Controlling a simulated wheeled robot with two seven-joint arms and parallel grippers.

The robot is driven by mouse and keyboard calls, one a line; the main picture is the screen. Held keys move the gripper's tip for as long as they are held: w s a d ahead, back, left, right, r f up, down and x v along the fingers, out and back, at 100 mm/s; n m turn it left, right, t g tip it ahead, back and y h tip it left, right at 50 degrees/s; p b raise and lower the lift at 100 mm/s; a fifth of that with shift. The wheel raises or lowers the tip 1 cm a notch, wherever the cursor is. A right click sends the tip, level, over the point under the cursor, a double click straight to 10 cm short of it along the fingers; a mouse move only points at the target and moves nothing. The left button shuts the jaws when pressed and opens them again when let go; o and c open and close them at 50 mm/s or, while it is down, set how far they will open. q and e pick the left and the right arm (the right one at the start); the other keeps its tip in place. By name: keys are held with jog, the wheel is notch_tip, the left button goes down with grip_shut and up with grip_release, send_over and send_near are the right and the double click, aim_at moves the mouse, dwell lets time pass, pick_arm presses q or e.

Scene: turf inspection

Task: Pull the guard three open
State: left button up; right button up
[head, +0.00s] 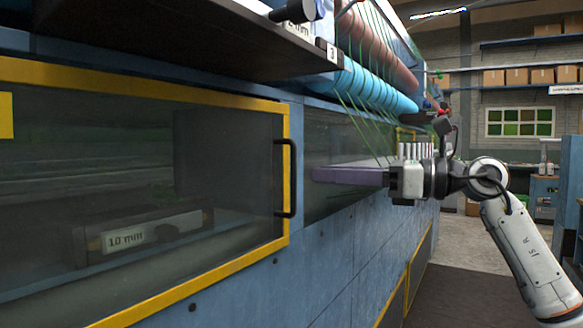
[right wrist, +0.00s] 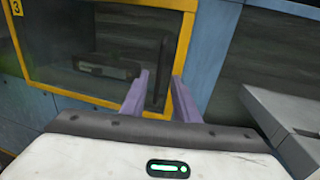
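Guard three is a dark see-through panel in a yellow frame (head: 288,125), on the left of the head view, and it looks closed against the blue machine. It also shows in the right wrist view (right wrist: 185,50), with a yellow "3" tag (right wrist: 16,7) at its upper left. Its upright black handle (head: 291,178) sits near its right edge. My right gripper (head: 318,174) is open, its purple fingers pointing at the handle, a small gap away. In the right wrist view, the handle (right wrist: 163,55) appears between the fingertips (right wrist: 160,80). My left gripper is not in view.
A dark shelf (head: 130,40) juts out above the guard. Blue rollers (head: 370,88) with green strands lie above and behind my right gripper. A block marked "10 mm" (head: 125,239) is behind the panel. The dark floor (head: 455,295) at lower right looks clear.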

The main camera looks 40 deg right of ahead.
jog(key=p, duration=0.2)
send_over(294, 209)
jog(key=d, duration=0.1)
jog(key=shift+w+a+p, duration=0.3)
jog(key=shift+a, duration=0.1)
grip_shut()
